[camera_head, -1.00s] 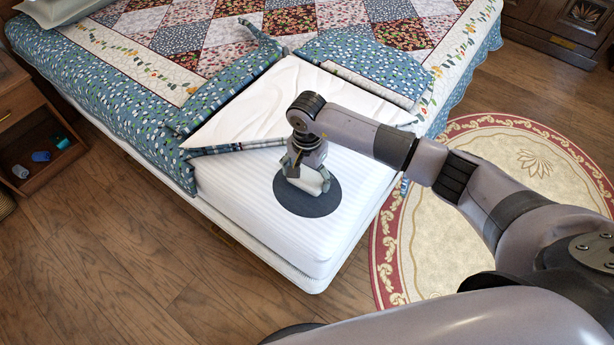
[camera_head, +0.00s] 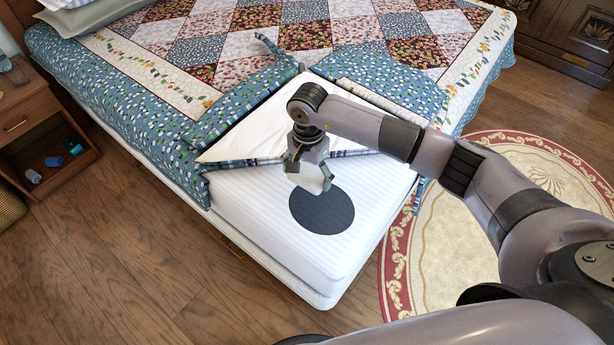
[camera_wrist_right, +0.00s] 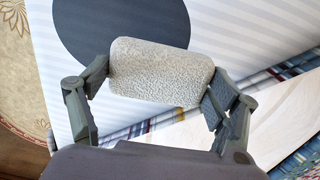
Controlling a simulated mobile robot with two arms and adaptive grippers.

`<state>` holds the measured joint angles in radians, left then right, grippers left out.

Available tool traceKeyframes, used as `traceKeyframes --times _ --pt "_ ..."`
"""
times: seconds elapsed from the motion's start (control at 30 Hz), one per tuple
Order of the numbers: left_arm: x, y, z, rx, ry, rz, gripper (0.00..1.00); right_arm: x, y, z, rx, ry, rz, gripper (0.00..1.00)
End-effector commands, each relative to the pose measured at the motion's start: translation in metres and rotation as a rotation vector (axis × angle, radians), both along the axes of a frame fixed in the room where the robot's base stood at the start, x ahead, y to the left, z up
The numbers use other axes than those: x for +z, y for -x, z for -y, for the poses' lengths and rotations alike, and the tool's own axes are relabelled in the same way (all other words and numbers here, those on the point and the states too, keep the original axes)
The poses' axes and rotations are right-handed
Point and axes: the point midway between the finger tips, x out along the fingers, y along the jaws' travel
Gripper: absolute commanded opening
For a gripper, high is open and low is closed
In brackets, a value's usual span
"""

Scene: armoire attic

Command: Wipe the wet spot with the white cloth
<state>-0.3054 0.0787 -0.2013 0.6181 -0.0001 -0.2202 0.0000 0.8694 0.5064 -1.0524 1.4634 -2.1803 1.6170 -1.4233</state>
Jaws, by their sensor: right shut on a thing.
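A dark round wet spot (camera_head: 322,211) lies on the bare striped white mattress (camera_head: 262,228) at the bed's near corner. It also shows in the right wrist view (camera_wrist_right: 90,30), partly hidden behind the cloth. My right gripper (camera_head: 310,178) is shut on the white cloth (camera_wrist_right: 160,72), a thick rounded pad with a rough surface. In the right wrist view the fingers (camera_wrist_right: 158,90) grip the pad at its two ends. The cloth (camera_head: 312,180) is at the spot's upper left edge in the head view. I cannot tell whether it touches the mattress. My left gripper is out of view.
The patchwork quilt (camera_head: 225,75) and a white sheet (camera_head: 245,136) are folded back just behind the gripper. An open nightstand (camera_head: 40,135) with small items stands at left. A round rug (camera_head: 460,230) lies at right. Wood floor is clear in front.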

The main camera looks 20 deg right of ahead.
Motion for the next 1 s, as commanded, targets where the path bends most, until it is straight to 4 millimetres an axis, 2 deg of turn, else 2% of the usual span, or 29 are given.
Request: traceKeyframes --times 0.1,0.33,1.0 --pt "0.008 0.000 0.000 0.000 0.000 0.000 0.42 0.014 -0.002 0.001 -0.004 0.000 0.003 0.52" --pt "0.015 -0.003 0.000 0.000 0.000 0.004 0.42 0.030 -0.003 0.003 -0.011 0.000 0.001 0.52" --pt "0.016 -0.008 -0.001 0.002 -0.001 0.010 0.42 0.031 -0.003 0.003 -0.012 0.000 0.001 0.52"
